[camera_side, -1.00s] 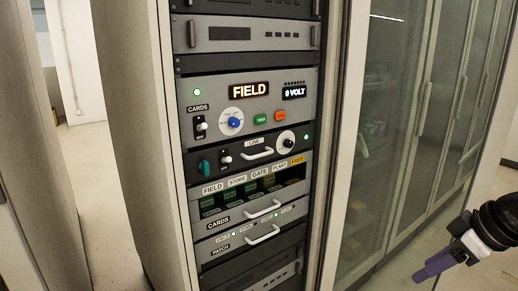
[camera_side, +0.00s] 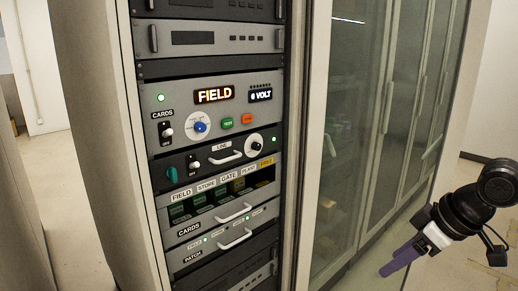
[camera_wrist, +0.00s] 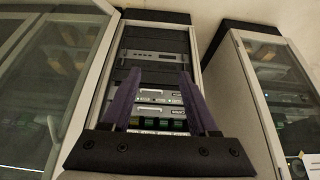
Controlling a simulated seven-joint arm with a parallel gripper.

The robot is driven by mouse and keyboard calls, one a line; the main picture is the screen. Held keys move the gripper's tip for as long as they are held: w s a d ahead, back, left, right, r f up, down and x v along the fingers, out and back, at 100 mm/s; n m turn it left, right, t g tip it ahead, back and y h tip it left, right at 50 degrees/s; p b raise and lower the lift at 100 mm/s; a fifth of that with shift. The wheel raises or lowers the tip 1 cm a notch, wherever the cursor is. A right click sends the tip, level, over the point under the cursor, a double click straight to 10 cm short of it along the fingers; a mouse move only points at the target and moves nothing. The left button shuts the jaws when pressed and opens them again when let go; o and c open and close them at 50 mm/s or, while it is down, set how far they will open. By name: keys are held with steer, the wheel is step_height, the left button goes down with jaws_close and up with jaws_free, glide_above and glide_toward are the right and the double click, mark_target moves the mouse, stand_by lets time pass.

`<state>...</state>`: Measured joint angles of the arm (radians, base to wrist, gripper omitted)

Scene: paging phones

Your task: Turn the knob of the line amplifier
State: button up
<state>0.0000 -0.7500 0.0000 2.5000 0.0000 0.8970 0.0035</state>
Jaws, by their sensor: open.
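The line amplifier (camera_side: 188,163) is the dark panel labelled LINE in the rack, in the side view. My gripper (camera_side: 391,268) is at the lower right, in front of the glass doors and well away from the panel. In the wrist view my gripper (camera_wrist: 158,73) shows two purple fingers, apart and empty. The knob cannot be made out there.
Above the line panel is a unit with a FIELD display (camera_side: 214,95) and a blue knob (camera_side: 200,127). Below are a card bay (camera_side: 222,193) and drawers with protruding white handles (camera_side: 234,213). Glass cabinet doors (camera_side: 372,130) stand to the right.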

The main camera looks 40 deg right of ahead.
steer(key=w+d+r+t, duration=0.2)
steer(key=w+r+t, duration=0.5)
steer(key=w, duration=0.6)
steer(key=w+d+r+t, duration=0.1)
steer(key=w+r+t, duration=0.5)
steer(key=w+r, duration=0.6)
glide_toward(259, 148)
steer(key=shift+g+h, duration=0.3)
steer(key=w, duration=0.8)
steer(key=shift+w+a+r, duration=0.1)
steer(key=shift+w+r, duration=0.25)
steer(key=shift+w, duration=0.05)
jaws_close()
